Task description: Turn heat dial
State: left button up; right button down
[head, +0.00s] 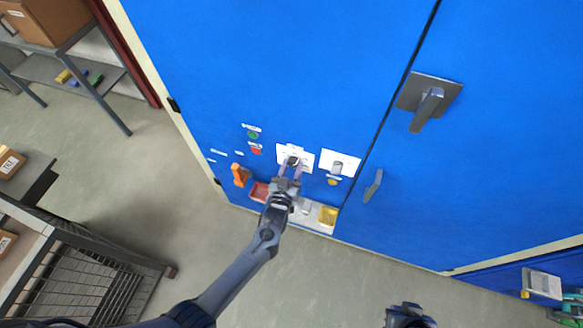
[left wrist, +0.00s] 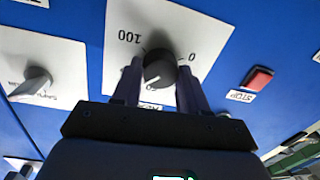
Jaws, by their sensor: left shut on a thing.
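The heat dial (left wrist: 158,70) is a round dark knob with a white mark, on a white plate (left wrist: 125,35) with an upside-down scale from 0 to 100 in the left wrist view. In the head view its plate (head: 306,157) sits low on the blue cabinet front, with the knob partly hidden. My left gripper (head: 291,170) reaches up to it, its two fingers on either side of the knob and shut on it. The dial's white mark points toward the lower left in the wrist view. A dark part of my right arm (head: 409,316) shows at the bottom edge; its fingers are not clear.
A second plate with a selector knob (head: 337,167) is just right of the dial. A red button (left wrist: 259,78), a green button (head: 252,134) and an orange handle (head: 240,175) are to its left.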

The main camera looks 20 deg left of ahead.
pick_arm(q)
jog(key=m, duration=1.2)
jog(key=shift+f+t, duration=0.1)
jog(key=shift+t, duration=0.3)
jog(key=shift+m, duration=1.9)
jog(key=o, duration=1.1)
jog(key=shift+c, duration=0.2)
